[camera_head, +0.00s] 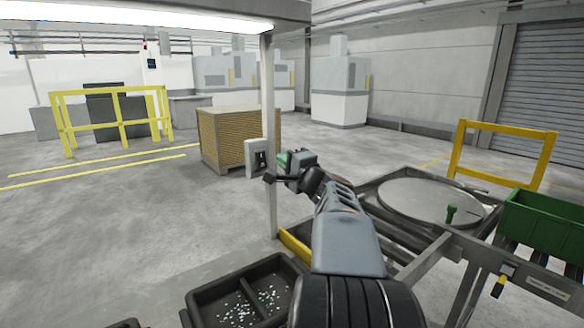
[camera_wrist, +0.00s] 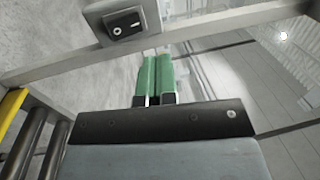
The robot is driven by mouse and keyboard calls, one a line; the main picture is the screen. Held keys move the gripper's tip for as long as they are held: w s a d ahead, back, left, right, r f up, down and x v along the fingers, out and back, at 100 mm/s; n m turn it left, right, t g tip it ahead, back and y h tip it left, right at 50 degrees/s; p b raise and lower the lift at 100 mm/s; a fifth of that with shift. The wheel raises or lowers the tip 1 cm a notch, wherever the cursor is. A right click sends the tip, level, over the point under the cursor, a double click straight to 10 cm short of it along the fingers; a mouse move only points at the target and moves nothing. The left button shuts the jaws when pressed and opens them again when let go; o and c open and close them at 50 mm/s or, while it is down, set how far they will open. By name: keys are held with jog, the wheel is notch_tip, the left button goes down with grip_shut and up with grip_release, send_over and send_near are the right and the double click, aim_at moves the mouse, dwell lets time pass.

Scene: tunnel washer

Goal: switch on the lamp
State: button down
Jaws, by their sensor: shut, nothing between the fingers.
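A long lamp (camera_head: 140,20) with a white underside hangs along the top left in the head view; I cannot tell if it is lit. A pale switch box (camera_head: 257,158) is fixed to the upright post (camera_head: 269,205). In the wrist view its black rocker switch (camera_wrist: 125,23), marked O and I, shows at the top. My gripper (camera_head: 283,161) is just right of the box in the head view. Its green fingers (camera_wrist: 157,62) are together and empty, below and right of the rocker in the wrist view; contact is not visible.
A divided dark tray (camera_head: 226,291) with small pale bits lies below left of my arm. A round grey plate (camera_head: 425,200) on a frame and a green crate (camera_head: 545,220) stand right. A brown-sided crate (camera_head: 226,140) is beyond the post. Open floor lies left.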

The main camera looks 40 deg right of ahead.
jog(key=shift+s+a+r, duration=0.1)
jog(key=shift+s+r, duration=0.1)
jog(key=shift+s, duration=0.65)
jog(key=shift+s+a+r, duration=0.1)
jog(key=shift+s+r, duration=0.05)
jog(key=shift+s, duration=0.7)
